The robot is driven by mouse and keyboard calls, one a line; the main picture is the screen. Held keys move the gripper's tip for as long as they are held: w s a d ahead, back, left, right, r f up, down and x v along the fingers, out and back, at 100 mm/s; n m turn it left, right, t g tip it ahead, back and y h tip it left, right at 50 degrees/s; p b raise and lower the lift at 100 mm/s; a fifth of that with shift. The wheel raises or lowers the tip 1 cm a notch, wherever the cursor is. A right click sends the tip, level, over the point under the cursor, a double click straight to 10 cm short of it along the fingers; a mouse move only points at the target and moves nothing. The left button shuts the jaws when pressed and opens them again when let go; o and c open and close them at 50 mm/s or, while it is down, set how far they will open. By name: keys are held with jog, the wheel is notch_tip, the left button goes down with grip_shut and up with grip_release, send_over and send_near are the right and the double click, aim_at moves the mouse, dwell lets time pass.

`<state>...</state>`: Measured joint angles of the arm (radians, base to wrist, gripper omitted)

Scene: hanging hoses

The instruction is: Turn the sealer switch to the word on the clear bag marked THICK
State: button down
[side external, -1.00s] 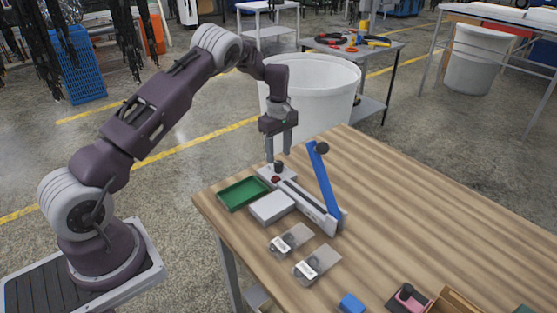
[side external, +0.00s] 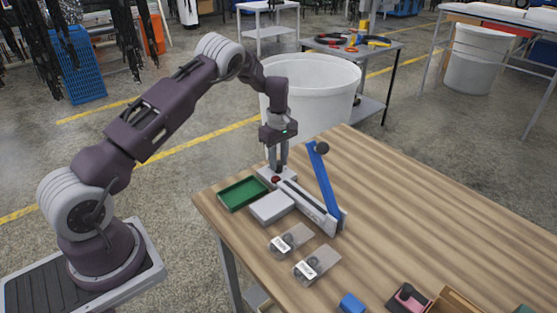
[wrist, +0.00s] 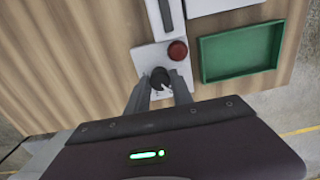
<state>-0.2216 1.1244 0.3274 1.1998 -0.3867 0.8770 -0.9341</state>
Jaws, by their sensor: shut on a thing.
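The sealer (side external: 305,200) is a white bar device with a raised blue lever arm (side external: 323,178) on the table. At its far left end is a white plate with a red button (wrist: 177,50) and a black switch knob (wrist: 160,79). My gripper (wrist: 160,92) is down over this plate, with its fingers shut on the black knob. In the side view my gripper (side external: 277,168) hides most of the knob. Two clear bags with dark contents and white labels, one nearer (side external: 318,265) and one farther (side external: 291,241), lie in front of the sealer. Their words are too small to read.
A green tray (side external: 243,194) and a light grey box (side external: 272,208) lie beside the sealer. A blue block (side external: 351,303) and a dark box with a pink thing (side external: 409,299) are near the front edge. The table's right side is clear.

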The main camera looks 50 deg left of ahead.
jog(key=m, duration=0.5)
jog(key=shift+m, duration=0.4)
jog(key=m, duration=1.1)
jog(key=shift+m, duration=0.4)
jog(key=m, duration=0.5)
jog(key=shift+m, duration=0.7)
jog(key=c, duration=1.1)
grip_release()
jog(key=shift+r, duration=0.1)
